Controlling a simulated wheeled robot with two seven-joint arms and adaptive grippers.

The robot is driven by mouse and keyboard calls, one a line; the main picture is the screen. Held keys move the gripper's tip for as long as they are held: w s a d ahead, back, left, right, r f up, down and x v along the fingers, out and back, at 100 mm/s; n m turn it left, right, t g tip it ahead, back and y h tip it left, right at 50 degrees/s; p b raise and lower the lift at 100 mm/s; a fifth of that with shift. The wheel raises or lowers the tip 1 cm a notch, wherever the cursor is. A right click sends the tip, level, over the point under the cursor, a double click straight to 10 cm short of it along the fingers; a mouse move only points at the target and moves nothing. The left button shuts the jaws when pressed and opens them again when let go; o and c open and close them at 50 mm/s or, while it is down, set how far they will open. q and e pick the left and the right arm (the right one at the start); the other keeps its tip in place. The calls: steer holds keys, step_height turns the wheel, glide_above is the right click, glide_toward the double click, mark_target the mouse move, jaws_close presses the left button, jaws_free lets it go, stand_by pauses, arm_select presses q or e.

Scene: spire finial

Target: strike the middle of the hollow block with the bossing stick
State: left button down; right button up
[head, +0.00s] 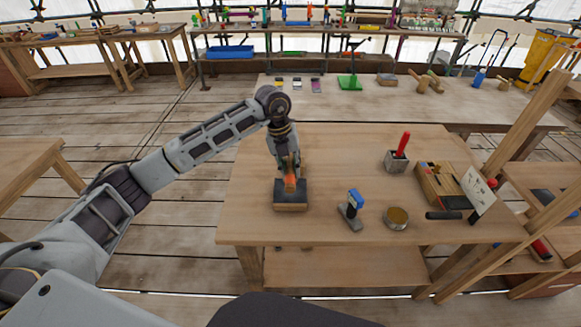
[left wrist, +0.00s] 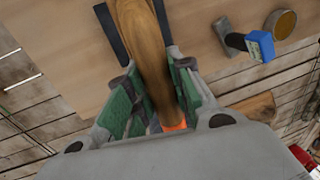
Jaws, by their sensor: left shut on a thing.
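My left gripper (head: 289,172) is shut on the bossing stick (head: 290,184), whose wooden end and orange part show between the fingers. In the left wrist view the brown wooden stick (left wrist: 143,50) runs up between the green finger pads of the gripper (left wrist: 152,100). The hollow block (head: 292,206), dark on top with a wooden side, sits on the table directly below the gripper. Dark parts of the block (left wrist: 110,35) show on both sides of the stick. The stick covers the block's middle; I cannot tell whether they touch. My right gripper is not in view.
On the table (head: 340,160), a blue-topped tool (head: 354,205), a round tin (head: 396,218), a grey block with a red handle (head: 398,158) and a wooden tool box (head: 440,184) stand to the right. The table's left and front edges are near the block.

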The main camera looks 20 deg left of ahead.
arm_select(q)
steer(key=shift+a+f, duration=0.1)
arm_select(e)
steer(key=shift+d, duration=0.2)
arm_select(q)
steer(key=shift+f+b, duration=0.65)
steer(key=shift+f, duration=0.3)
steer(key=shift+f+b, duration=0.4)
steer(key=shift+f, duration=0.3)
steer(key=shift+f+b, duration=0.35)
steer(key=shift+f, duration=0.4)
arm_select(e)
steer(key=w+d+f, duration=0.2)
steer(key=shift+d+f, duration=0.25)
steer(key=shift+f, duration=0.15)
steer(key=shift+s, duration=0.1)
